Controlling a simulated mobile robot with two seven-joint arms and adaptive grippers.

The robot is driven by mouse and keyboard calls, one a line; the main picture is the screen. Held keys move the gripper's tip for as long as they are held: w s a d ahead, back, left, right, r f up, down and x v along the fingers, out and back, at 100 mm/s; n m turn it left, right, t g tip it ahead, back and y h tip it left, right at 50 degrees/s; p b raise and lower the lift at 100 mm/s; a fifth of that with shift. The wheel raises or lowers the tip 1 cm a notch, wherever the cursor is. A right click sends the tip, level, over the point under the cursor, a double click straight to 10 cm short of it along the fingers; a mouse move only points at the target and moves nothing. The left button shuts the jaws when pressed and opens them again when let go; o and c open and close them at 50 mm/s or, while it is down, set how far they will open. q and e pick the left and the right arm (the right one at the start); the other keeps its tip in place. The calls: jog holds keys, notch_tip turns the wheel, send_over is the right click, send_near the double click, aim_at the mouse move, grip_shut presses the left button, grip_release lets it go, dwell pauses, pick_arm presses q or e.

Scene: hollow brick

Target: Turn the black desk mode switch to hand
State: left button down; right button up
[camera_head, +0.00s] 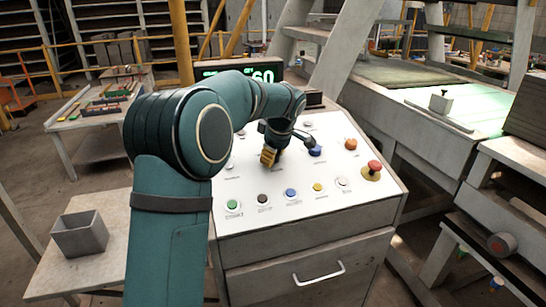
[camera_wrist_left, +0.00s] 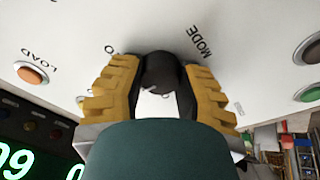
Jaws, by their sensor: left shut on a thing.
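The black mode switch (camera_wrist_left: 160,72) is a dark round knob on the white panel, with a small pale mark on it, beside the printed word MODE in the left wrist view. My left gripper (camera_wrist_left: 158,78) has its yellow ridged fingers shut on the knob from both sides. In the head view my left gripper (camera_head: 270,156) reaches down onto the sloping desk panel (camera_head: 290,220), and the switch is mostly hidden there. Another label beside the knob is partly covered by a finger, so I cannot read the switch position. My right gripper is not in view.
A blue button (camera_head: 315,151), an orange button (camera_head: 350,144) and a red mushroom button (camera_head: 374,167) sit right of the gripper. A row of coloured buttons, including a green one (camera_head: 232,205), lies nearer the front. A green-digit display (camera_head: 240,72) stands behind.

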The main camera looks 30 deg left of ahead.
pick_arm(q)
jog(key=shift+f+n, duration=0.1)
jog(key=shift+n, duration=0.2)
jog(key=c, duration=0.5)
grip_release()
jog(key=shift+c, duration=0.2)
jog(key=v, duration=1.2)
